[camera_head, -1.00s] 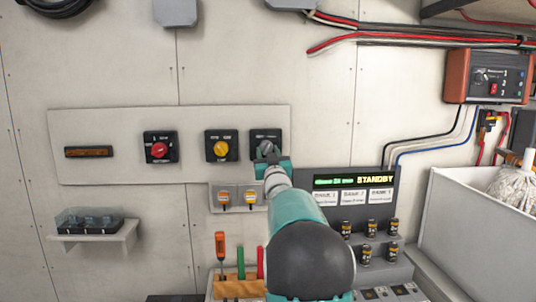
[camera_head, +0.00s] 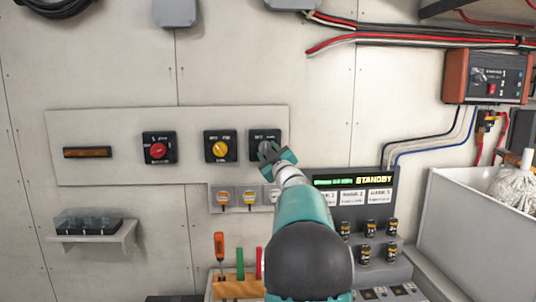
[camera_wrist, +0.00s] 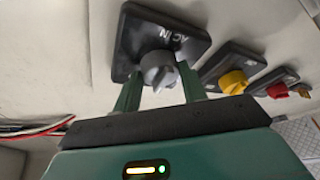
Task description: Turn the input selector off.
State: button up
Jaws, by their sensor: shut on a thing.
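The input selector is a black square plate (camera_head: 257,135) with a grey knob (camera_head: 264,147), the rightmost of three rotary switches on the wall panel. In the wrist view the plate (camera_wrist: 140,30) reads "AC IN" and the grey knob (camera_wrist: 160,71) stands turned at an angle. My gripper (camera_head: 273,156) is at this knob. In the wrist view my gripper (camera_wrist: 161,88) has one green finger on each side of the knob and is shut on it. The arm hides the space below.
A yellow-knob switch (camera_head: 220,147) and a red-knob switch (camera_head: 159,149) sit to the left. Below are small orange-faced devices (camera_head: 236,199), a screwdriver (camera_head: 219,246) and a console reading STANDBY (camera_head: 373,180).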

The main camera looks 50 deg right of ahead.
jog(key=n+y, duration=0.1)
jog(key=n, duration=0.2)
jog(key=n+g+y, duration=0.1)
jog(key=n, duration=0.2)
jog(key=shift+r, duration=0.15)
jog(key=shift+n, duration=0.3)
jog(key=o, duration=1)
jog(key=shift+d, duration=0.1)
jog(key=shift+c, duration=0.2)
jog(key=shift+s, duration=0.1)
jog(key=v, duration=1.3)
jog(key=shift+s+r, duration=0.2)
jog(key=shift+s, duration=0.2)
